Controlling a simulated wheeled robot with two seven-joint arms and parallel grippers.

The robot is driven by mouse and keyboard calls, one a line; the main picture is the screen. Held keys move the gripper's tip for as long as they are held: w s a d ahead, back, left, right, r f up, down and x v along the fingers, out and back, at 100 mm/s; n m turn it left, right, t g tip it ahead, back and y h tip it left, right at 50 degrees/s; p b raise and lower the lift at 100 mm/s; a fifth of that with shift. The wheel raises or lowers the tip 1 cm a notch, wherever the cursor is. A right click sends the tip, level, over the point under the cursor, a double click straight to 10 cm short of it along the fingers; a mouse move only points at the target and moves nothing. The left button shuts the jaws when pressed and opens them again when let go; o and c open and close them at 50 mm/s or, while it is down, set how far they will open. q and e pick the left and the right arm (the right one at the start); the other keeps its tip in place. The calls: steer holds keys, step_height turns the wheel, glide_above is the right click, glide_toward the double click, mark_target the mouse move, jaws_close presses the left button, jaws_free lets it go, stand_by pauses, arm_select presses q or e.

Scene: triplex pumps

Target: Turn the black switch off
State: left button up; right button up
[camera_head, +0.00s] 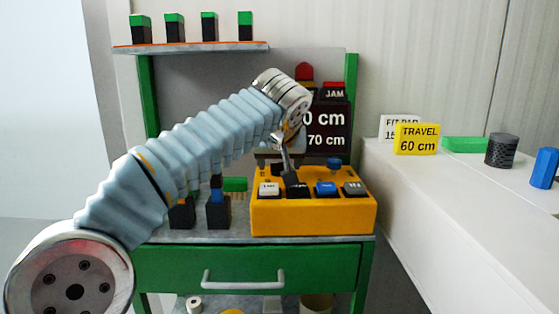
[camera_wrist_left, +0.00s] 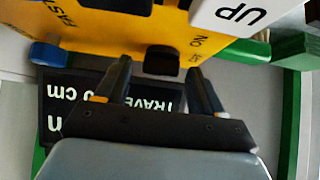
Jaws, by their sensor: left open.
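The yellow control box (camera_head: 312,217) stands on the green bench, with white, black and blue keys along its front. In the left wrist view, seen upside down, the black switch (camera_wrist_left: 162,60) sits at the box's rear edge beside an ON label. My left gripper (camera_head: 284,168) reaches down over the back of the box and hides most of that area in the head view. Its fingers also show in the left wrist view (camera_wrist_left: 160,73), open, with the switch between or just beyond their tips; contact cannot be told. My right gripper is out of view.
A white UP key (camera_head: 268,188), a black key (camera_head: 297,187) and a blue knob (camera_head: 333,163) are close to the gripper. A dark display (camera_head: 328,140) stands behind the box. A white counter (camera_head: 450,190) is at right.

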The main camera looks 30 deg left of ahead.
arm_select(q)
steer(key=shift+r, duration=0.1)
steer(key=p+v, duration=0.1)
steer(key=v, duration=1.2)
steer(key=shift+s+d+r+p, duration=0.15)
steer(key=shift+s+r+p, duration=0.05)
steer(key=shift+r+p, duration=0.1)
steer(key=shift+f, duration=0.1)
